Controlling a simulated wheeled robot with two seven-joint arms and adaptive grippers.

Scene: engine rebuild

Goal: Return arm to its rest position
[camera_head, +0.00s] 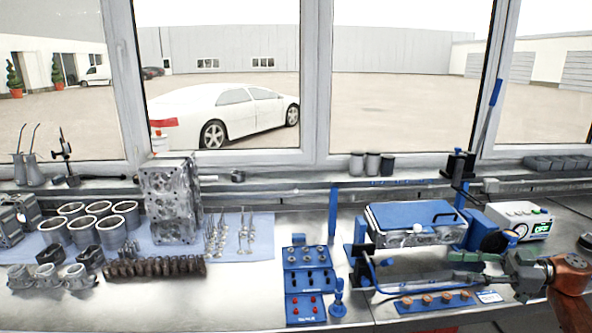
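My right arm comes in from the right edge. Its dark grey gripper (484,272) is low over the bench, in front of the blue fixture (410,217) that bears a metal cylinder head (420,238). I cannot tell whether the gripper holds this bar or whether the fingers are open or shut. My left arm and gripper are not in view.
A blue strip with copper-coloured pieces (436,300) lies just below the gripper. A blue tray of small parts (307,282) stands left of it. A white tester box (519,220) stands behind. An upright engine head (172,199), cylinder liners (111,232) and valves fill the left bench.

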